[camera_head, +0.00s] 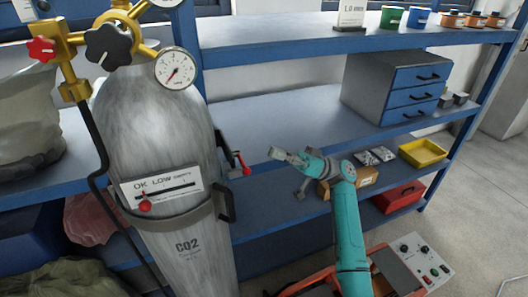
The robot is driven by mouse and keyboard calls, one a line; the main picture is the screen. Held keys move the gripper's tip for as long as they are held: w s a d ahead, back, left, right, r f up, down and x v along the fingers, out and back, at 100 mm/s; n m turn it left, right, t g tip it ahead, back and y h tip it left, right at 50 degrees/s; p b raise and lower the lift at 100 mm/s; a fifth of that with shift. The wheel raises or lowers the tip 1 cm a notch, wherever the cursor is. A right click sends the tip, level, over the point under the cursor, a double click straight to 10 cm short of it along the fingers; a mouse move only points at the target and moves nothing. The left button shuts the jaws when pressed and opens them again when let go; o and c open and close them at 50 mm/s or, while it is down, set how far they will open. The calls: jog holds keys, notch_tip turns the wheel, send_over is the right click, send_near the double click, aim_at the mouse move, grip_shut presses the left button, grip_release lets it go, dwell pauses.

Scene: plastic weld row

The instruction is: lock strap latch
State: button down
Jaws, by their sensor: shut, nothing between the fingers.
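A grey strap (178,219) runs around the CO2 cylinder (162,115). A black latch-like part (226,201) sits at the strap's right end, against the cylinder's side. Above it, a black bracket with a red-tipped lever (239,162) sticks out on the right side of the cylinder. Which of these parts belongs to the strap latch, and whether it is locked, I cannot tell. My gripper (274,152) is at the end of the teal arm, to the right of the red-tipped lever and apart from it in the picture. It is shut and empty, pointing left.
Blue shelving (262,108) stands behind, with a drawer unit (398,85), yellow tray (423,153) and red box (398,196). Floor shows at right.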

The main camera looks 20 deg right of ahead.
jog(key=shift+w+v, duration=0.1)
jog(key=shift+v, duration=0.6)
jog(key=shift+w+v, duration=0.15)
jog(key=shift+v, duration=0.55)
